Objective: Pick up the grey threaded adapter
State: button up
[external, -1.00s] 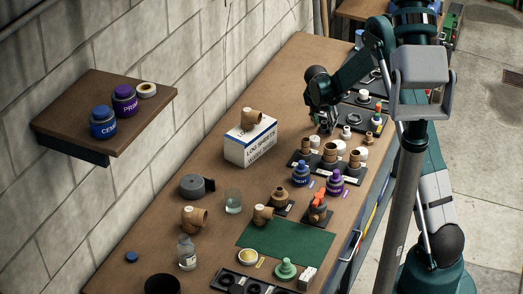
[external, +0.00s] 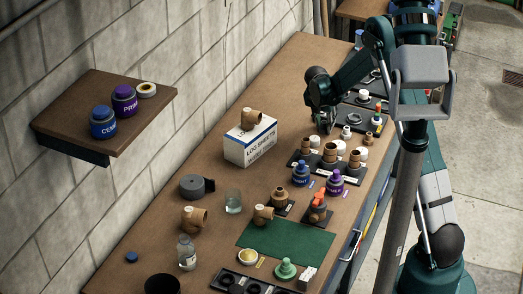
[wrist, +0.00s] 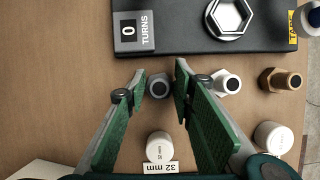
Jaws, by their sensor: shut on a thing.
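The grey threaded adapter (wrist: 158,87) is a small dark grey fitting with a round bore, seen end-on in the wrist view. My gripper (wrist: 159,80) has one green-padded finger on each side of it and is shut on it. In the external view my gripper (external: 324,128) points down at the far part of the bench, and the adapter is too small and covered to make out there. The adapter appears at or very near the bench top; I cannot tell whether it touches.
A paler grey fitting (wrist: 227,82) stands just right of my right finger, with a brass fitting (wrist: 281,79) beyond. A white cap (wrist: 160,147) lies between the finger bases. A dark tray with a hex ring (wrist: 229,17) is ahead. A white box (external: 249,143) stands nearer the wall.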

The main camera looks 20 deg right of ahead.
aim_at(324, 121)
jog(key=shift+r, duration=0.2)
jog(key=shift+r, duration=4.8)
